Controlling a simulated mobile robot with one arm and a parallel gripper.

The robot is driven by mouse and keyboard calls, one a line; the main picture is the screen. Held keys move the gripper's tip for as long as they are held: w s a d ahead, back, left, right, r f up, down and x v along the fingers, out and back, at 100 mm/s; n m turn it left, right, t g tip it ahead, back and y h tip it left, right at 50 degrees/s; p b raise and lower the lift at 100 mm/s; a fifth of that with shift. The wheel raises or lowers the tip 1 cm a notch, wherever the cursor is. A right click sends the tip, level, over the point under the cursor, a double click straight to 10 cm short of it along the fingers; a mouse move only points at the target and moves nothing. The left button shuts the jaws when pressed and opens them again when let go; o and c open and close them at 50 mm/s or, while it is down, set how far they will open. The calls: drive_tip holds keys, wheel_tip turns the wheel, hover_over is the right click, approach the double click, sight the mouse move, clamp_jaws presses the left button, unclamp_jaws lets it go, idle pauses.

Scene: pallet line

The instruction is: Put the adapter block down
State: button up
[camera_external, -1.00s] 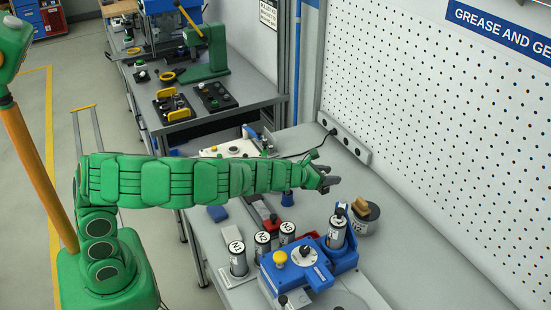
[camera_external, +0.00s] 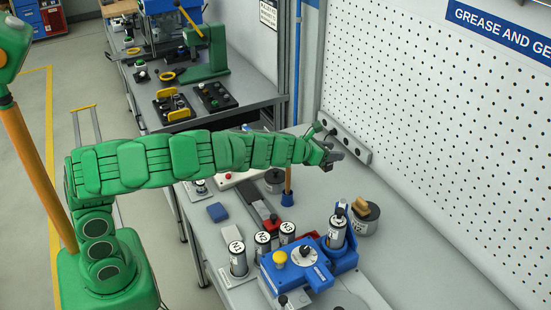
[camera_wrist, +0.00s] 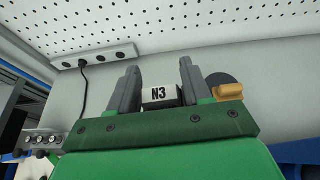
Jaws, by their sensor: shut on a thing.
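In the external view my gripper (camera_external: 337,157) is over the far part of the workbench, near the pegboard wall. The held block is too small to make out there. How high it is above the bench I cannot tell.
The blue fixture (camera_external: 309,274) and several labelled cylinders (camera_external: 238,260) crowd the near bench. A dark round tin (camera_external: 367,222) with a wooden-handled item stands right of them. A socket strip (camera_external: 346,142) runs along the wall. The bench's right side is clear.

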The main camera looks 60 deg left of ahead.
drive_tip(key=w+a+f+n+g+y, duration=0.3)
drive_tip(key=w+a+n+y, duration=0.2)
drive_tip(key=a+n+y, duration=0.25)
drive_tip(key=shift+a+r+n+g+y, duration=1.4)
drive_tip(key=shift+a+n+g+y, duration=1.15)
drive_tip(key=shift+a, duration=2.35)
drive_tip(key=f, duration=2)
drive_tip(key=shift+s+f, duration=0.2)
drive_tip(key=shift+s, duration=0.05)
drive_tip(key=o, duration=1.1)
drive_tip(key=shift+f, duration=0.1)
drive_tip(key=v, duration=0.5)
drive_tip(key=shift+w+r, duration=0.1)
drive_tip(key=shift+r, duration=0.2)
drive_tip(key=shift+n+g, duration=0.25)
drive_tip(key=shift+n, duration=0.05)
drive_tip(key=shift+r, duration=3.5)
